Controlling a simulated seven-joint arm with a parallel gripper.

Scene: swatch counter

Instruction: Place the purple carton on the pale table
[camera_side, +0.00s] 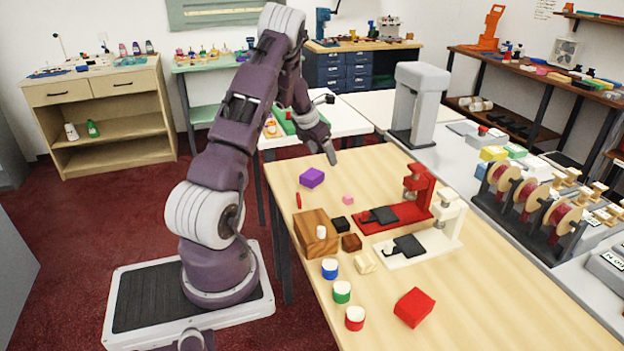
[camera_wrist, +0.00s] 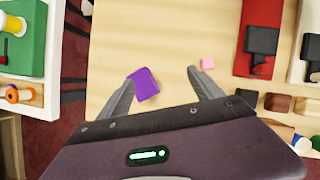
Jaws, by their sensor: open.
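The purple carton (camera_side: 312,178) lies on the pale wooden table (camera_side: 500,285) near its far left edge. In the wrist view the purple carton (camera_wrist: 146,84) shows beside the left fingertip, partly overlapped by that finger. My gripper (camera_side: 331,158) is open and empty, above the table and a little beyond the carton in the side view. In the wrist view my gripper (camera_wrist: 162,75) has its fingers spread wide, with mostly bare wood between them. I cannot tell whether the left finger touches the carton.
A pink block (camera_side: 348,199) and a red piece (camera_side: 298,200) lie near the carton. A wooden block (camera_side: 309,243), a red press (camera_side: 400,212), a white press (camera_side: 430,238), round tubs and a red block (camera_side: 414,307) stand nearer. A white table (camera_side: 345,122) stands behind.

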